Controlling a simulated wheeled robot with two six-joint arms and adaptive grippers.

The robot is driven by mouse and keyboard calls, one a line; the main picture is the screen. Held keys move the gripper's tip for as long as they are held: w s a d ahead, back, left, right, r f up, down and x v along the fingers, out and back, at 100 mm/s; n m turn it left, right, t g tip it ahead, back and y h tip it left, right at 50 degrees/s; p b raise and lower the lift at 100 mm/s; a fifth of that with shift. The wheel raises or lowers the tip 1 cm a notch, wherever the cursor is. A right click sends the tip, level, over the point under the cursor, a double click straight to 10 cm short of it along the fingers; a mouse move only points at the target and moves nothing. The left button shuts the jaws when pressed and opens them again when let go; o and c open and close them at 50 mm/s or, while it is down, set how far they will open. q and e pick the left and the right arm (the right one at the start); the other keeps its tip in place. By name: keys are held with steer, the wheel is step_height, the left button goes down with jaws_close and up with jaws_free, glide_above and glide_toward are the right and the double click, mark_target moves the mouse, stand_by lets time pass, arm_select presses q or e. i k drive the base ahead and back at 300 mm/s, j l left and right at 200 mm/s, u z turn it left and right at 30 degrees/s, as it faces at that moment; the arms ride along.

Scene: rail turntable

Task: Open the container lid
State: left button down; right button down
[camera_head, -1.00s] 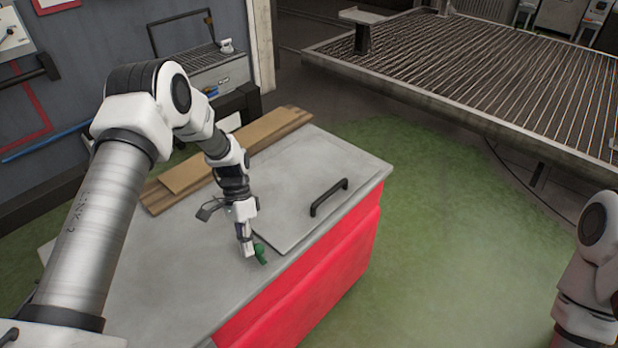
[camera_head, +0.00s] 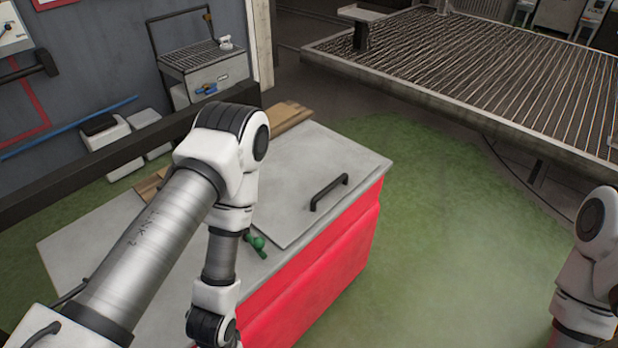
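The container is a red box (camera_head: 330,255) with a grey metal top. Its lid (camera_head: 290,170) is a flat grey panel that lies shut, level with the top. A black bar handle (camera_head: 328,192) stands on the lid near its right edge. A small green latch-like piece (camera_head: 257,245) sits on the grey top beside the lid's near left corner. My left arm bends over the container's left part and runs down past its front edge; its gripper is out of frame below. My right arm stands at the right edge, its gripper also out of view.
Brown boards (camera_head: 288,116) lie behind the lid at the container's back edge. A large slatted metal table (camera_head: 480,75) stands at the back right. Green floor (camera_head: 440,230) to the right of the container is clear. A grey machine (camera_head: 205,75) stands by the back wall.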

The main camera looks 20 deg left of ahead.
mark_target(304, 179)
steer(key=i+l+u, duration=0.35)
steer(key=l, duration=0.3)
steer(key=i+l+u, duration=0.15)
steer(key=l, duration=0.25)
